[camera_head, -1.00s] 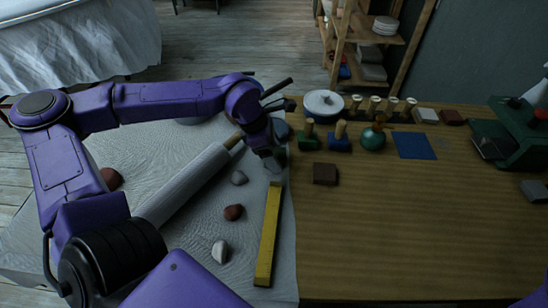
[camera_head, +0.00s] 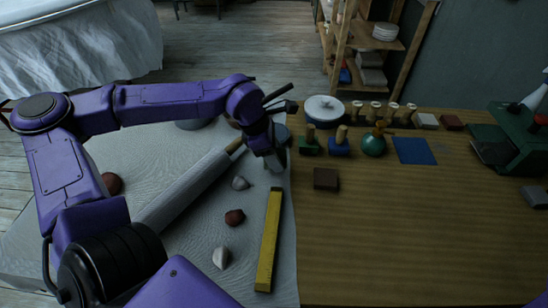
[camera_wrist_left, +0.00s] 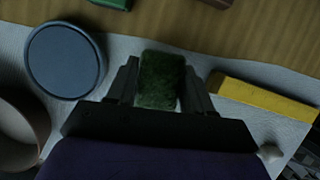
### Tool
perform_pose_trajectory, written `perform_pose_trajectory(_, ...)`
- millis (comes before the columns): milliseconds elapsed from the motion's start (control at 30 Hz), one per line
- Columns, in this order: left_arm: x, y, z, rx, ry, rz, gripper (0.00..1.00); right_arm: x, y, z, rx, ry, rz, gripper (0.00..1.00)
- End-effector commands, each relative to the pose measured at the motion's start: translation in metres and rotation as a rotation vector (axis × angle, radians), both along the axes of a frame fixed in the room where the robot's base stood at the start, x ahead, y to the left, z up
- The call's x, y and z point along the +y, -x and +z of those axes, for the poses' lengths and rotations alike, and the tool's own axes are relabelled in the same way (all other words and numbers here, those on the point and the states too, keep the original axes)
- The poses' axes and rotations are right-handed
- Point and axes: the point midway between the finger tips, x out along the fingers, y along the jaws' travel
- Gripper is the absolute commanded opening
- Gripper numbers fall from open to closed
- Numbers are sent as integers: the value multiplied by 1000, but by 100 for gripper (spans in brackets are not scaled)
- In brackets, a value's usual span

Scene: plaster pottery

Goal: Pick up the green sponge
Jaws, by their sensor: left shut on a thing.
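The green sponge (camera_wrist_left: 161,80) shows in the left wrist view as a dark green, rough-textured block between the two dark fingers. My left gripper (camera_wrist_left: 160,88) is shut on it, with a finger against each side. In the head view my left gripper (camera_head: 275,164) points down over the right edge of the pale cloth, and the sponge is mostly hidden there by the gripper. I cannot tell whether the sponge touches the cloth. My right gripper is not in view.
A yellow bar (camera_head: 268,240) lies on the cloth in front of the gripper, with a rolling pin (camera_head: 185,190) to the left. A blue-grey round thing (camera_wrist_left: 65,60) is close by. Stamps, a teal pot (camera_head: 373,145) and a brown block (camera_head: 326,179) stand right. The table's front right is clear.

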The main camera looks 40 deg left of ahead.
Motion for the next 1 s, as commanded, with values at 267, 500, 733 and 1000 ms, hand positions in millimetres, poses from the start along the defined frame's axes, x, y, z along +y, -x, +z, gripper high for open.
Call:
perform_pose_trajectory(267,-16,43,73,-11,3,-4,23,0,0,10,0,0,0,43)
perform_pose_trajectory(500,-37,105,101,-8,1,-2,23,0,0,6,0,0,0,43)
perform_pose_trajectory(733,-45,130,110,-5,-1,0,23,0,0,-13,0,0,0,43)
perform_pose_trajectory(1000,-46,132,113,-2,0,0,23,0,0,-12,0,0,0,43)
